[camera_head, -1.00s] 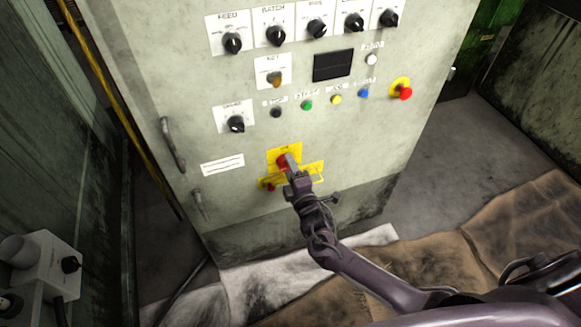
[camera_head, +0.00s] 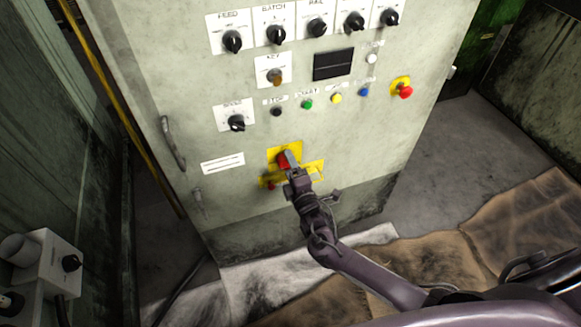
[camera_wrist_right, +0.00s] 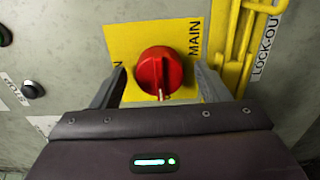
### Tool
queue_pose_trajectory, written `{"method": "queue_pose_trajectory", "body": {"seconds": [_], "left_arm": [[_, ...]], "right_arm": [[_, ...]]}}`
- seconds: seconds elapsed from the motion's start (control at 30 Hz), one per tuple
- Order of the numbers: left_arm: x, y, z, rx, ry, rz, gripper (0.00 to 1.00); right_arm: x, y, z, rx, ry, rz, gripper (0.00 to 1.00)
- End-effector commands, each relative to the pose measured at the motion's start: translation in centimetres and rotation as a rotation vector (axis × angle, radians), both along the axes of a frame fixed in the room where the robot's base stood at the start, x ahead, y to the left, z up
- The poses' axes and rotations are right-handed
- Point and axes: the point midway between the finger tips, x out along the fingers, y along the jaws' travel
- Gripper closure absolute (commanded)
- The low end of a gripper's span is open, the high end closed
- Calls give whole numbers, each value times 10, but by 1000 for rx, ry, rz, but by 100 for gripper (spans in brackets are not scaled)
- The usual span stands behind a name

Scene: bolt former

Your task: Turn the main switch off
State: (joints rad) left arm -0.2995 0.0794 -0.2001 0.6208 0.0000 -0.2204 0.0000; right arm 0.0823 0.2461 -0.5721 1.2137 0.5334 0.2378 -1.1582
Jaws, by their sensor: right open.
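The main switch is a red rotary knob (camera_wrist_right: 159,70) on a yellow plate (camera_wrist_right: 125,40) marked MAIN. In the head view the red knob (camera_head: 283,161) sits low on the cabinet front, partly covered by my right gripper (camera_head: 289,160). In the right wrist view my right gripper (camera_wrist_right: 157,88) is open, with one finger on each side of the knob. Gaps show between the fingers and the knob. A light mark shows at the knob's lower edge. My left gripper is not in view.
The grey control cabinet (camera_head: 185,95) carries several black selector knobs, coloured buttons and a red emergency stop (camera_head: 405,92). Yellow lock-out bars (camera_wrist_right: 240,40) stand beside the switch plate. A cabinet handle (camera_head: 172,145) is at the left. Brown mats (camera_head: 520,220) lie on the floor.

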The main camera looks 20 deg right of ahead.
Motion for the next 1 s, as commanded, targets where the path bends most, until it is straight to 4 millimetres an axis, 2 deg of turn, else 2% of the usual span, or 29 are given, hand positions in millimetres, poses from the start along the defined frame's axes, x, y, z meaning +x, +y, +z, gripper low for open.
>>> {"method": "queue_pose_trajectory", "body": {"seconds": [0.17,0.5,0.6,1.0], "left_arm": [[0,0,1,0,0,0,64],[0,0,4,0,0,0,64],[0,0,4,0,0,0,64],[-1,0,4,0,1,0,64]], "right_arm": [[-6,-1,0,0,1,0,31],[-61,-2,-1,0,3,2,31],[-72,-2,-1,0,1,1,31],[-78,-3,0,0,0,0,31]]}}
